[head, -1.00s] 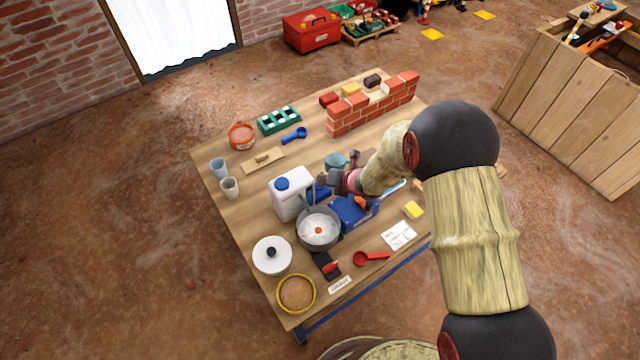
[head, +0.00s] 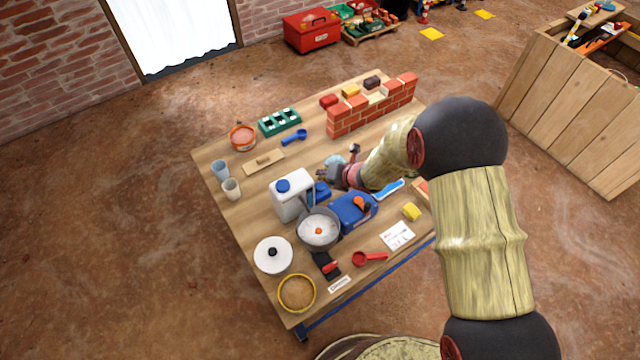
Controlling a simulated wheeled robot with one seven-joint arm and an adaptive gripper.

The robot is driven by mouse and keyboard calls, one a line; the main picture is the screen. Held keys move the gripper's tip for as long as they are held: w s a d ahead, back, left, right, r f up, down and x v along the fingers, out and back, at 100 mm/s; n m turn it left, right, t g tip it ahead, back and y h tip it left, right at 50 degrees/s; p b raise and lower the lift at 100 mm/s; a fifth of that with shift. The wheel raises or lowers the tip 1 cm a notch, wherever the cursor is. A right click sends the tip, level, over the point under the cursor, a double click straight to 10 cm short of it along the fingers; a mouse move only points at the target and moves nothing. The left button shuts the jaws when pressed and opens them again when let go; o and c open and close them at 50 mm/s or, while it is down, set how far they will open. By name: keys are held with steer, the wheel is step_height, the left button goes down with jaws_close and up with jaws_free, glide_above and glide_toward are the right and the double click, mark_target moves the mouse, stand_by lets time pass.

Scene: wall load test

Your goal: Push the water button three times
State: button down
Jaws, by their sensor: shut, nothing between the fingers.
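A white water container (head: 291,198) with a blue cap (head: 283,185) stands left of the table's middle. A small blue part (head: 320,193) sits at its right side; I cannot tell for sure whether this is the water button. My gripper (head: 337,173) is shut and empty, just behind and right of this blue part, and seems apart from it. A grey pot (head: 319,229) with white contents and an orange spot stands in front of the container. A blue box (head: 352,211) with an orange knob (head: 361,203) is right of the pot.
A small brick wall (head: 372,112) stands at the back right.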

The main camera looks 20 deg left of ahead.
steer(key=shift+r+p, duration=0.65)
steer(key=shift+r, duration=0.65)
stand_by(0.9)
